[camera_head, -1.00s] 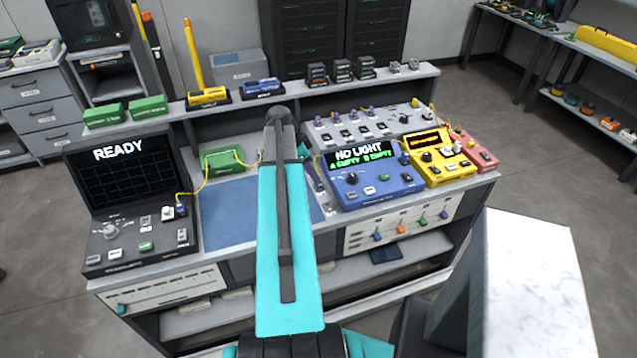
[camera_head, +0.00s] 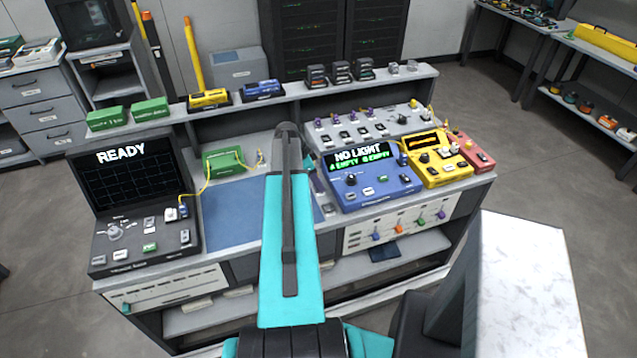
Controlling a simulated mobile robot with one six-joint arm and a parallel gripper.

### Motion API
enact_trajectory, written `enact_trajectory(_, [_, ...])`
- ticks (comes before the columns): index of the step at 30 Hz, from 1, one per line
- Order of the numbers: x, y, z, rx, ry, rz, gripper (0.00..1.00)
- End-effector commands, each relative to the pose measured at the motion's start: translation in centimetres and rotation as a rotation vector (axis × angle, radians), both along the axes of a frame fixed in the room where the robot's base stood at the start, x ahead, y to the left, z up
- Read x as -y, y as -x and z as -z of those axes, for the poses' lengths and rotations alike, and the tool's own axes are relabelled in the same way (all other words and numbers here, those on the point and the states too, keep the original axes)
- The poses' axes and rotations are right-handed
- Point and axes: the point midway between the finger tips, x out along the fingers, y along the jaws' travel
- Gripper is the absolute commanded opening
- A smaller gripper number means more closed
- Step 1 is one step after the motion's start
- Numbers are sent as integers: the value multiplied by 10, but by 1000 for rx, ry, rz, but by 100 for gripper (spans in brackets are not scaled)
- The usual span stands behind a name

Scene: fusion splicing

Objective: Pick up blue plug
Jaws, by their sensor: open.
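A small blue plug (camera_head: 183,211) with a yellow cable sits at the front of the black READY tester (camera_head: 120,240). Another small blue connector (camera_head: 403,160) shows at the right side of the blue NO LIGHT meter (camera_head: 378,197). I cannot tell for certain which is the named plug. My teal and dark arm stretches up the middle of the view over the bench. Its far end hides what lies behind it, and my gripper's fingers do not show.
A blue mat (camera_head: 228,222) lies left of my arm, with a green box (camera_head: 224,162) behind it. A yellow device (camera_head: 440,170) and a red one (camera_head: 474,155) stand right of the meter. A shelf (camera_head: 420,73) with small boxes runs along the back.

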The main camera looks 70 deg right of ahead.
Motion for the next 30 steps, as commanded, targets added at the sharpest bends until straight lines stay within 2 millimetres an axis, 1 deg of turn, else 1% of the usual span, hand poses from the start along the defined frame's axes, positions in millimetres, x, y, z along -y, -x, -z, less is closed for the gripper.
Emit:
enact_trajectory(14, [0,-1,0,0,0,-1,44])
enact_trajectory(21, [0,-1,0,0,0,-1,3])
enact_trajectory(22, [0,-1,0,0,0,-1,0])
enact_trajectory(30, [0,-1,0,0,0,-2,0])
